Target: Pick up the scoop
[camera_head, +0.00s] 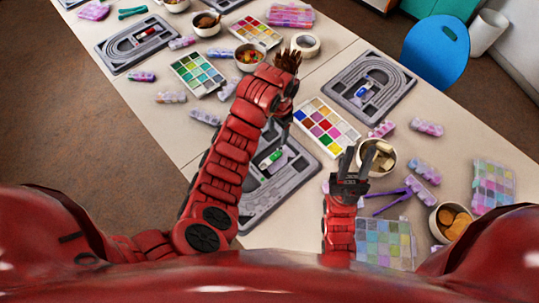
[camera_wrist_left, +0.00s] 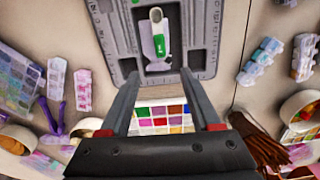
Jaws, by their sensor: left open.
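A small white and green piece, which looks like the scoop (camera_head: 273,157), lies on the grey bead board (camera_head: 255,208) in the head view, partly beside my left arm. In the left wrist view the scoop (camera_wrist_left: 158,35) shows a pale rounded end and a green part, in a recess of the board (camera_wrist_left: 118,45). My left gripper (camera_head: 281,130) points down over the board's far end. In the left wrist view my left gripper (camera_wrist_left: 160,74) is open and empty, with the scoop beyond its fingertips. My right gripper (camera_head: 360,149) is open near a bowl.
A bowl of pale pieces (camera_head: 388,160) stands by my right gripper, with purple tweezers (camera_head: 388,197) nearby. A colour bead tray (camera_head: 325,127) lies right of the board. Other grey boards (camera_head: 340,92) and several bead boxes crowd the table.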

